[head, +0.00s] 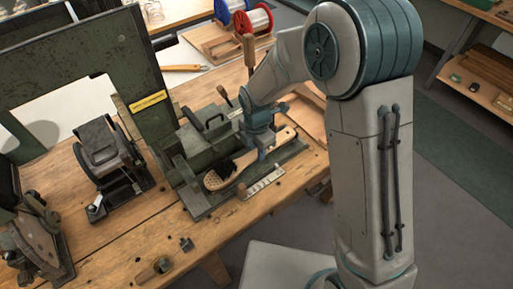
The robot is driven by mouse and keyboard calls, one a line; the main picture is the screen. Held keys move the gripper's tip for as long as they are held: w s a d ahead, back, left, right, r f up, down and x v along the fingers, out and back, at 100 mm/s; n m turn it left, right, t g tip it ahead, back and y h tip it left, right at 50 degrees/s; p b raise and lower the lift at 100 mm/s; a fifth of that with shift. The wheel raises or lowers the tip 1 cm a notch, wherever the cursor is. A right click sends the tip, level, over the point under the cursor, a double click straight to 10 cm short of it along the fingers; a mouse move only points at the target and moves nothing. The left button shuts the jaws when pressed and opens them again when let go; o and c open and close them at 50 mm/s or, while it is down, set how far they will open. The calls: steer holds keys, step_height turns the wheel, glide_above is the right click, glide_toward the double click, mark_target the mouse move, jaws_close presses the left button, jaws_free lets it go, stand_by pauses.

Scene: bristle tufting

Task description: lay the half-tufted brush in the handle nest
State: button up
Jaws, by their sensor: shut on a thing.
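The brush has a pale wooden head (217,180) with holes and a dark tuft of bristles on part of it. Its wooden handle runs up and right from the head. My gripper (261,152) is shut on the brush at its handle, and the fingertips are partly hidden. The brush is over the green machine's flat base plate (202,208). I cannot tell whether it touches the plate or hangs just above it. The handle nest cannot be made out clearly; the brush and my gripper cover that part of the plate.
A pale ruler-like strip (263,183) lies at the plate's front. A green upright panel (95,60) with a yellow label stands behind, left. A dark grinder-like machine (105,152) stands left. A wooden block (153,269) lies near the front edge. Red and blue spools (252,20) stand at the back.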

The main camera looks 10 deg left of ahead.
steer(key=shift+f+b, duration=0.4)
steer(key=shift+f, duration=0.1)
stand_by(0.3)
steer(key=o, duration=1.5)
steer(key=shift+c, duration=0.2)
steer(key=shift+r, duration=0.2)
steer(key=shift+r+p, duration=2.55)
steer(key=shift+r, duration=0.8)
